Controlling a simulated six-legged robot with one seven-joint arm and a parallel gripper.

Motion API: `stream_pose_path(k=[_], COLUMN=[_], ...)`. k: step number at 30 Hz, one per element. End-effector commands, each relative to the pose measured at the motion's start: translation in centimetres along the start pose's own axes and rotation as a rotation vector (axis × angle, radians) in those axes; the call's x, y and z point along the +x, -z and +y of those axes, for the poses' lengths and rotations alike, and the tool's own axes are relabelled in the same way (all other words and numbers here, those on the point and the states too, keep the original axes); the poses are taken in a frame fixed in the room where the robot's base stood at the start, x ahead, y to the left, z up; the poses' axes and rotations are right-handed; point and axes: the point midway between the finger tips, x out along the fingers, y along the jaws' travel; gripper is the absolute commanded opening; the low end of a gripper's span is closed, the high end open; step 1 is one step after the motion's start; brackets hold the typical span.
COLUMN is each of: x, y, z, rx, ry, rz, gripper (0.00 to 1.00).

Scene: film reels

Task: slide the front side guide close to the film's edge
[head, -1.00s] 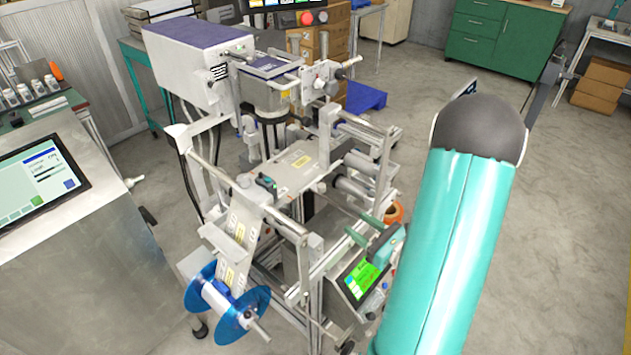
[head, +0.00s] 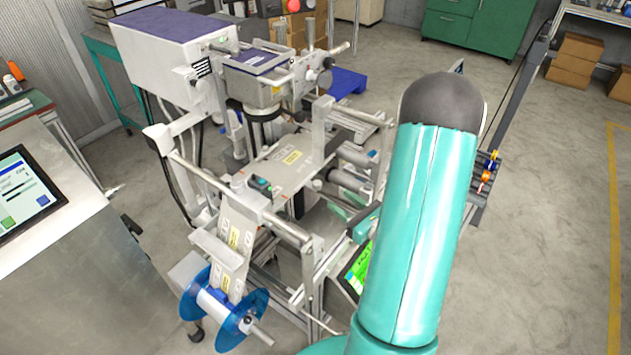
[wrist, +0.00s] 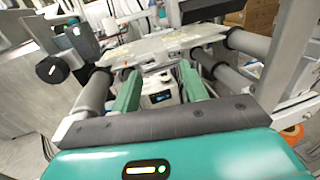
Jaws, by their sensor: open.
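The pale film (head: 238,238) with printed labels rises from the blue-flanged reel (head: 222,310) over a roller to a flat metal plate (head: 305,158) in the head view. A small dark and teal block (head: 260,185) sits by the film at the plate's near end. I cannot tell surely which part is the front side guide. My gripper shows in the wrist view (wrist: 161,86), with two green fingers apart and nothing between them. The plate lies beyond the fingertips there. In the head view my gripper is mostly hidden behind my teal arm.
Grey rollers (wrist: 94,92) and metal rails surround my gripper closely in the wrist view. A black knob (wrist: 52,69) is at the left. A console (head: 25,190) stands left in the head view. Open floor (head: 545,200) lies to the right.

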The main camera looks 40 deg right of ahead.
Motion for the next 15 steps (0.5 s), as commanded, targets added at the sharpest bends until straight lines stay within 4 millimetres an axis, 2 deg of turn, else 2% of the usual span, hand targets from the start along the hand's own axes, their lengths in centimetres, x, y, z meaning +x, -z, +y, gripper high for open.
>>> stream_pose_path(k=[1, 9, 15], x=[1.1, 6.6, 9.6], y=[0.0, 0.0, 0.0], z=[0.1, 0.1, 0.1], rx=[-0.001, -0.001, -0.001], ry=[-0.006, -0.006, -0.004], rz=[-0.001, -0.002, -0.001], gripper=[0.44, 0.44, 0.44])
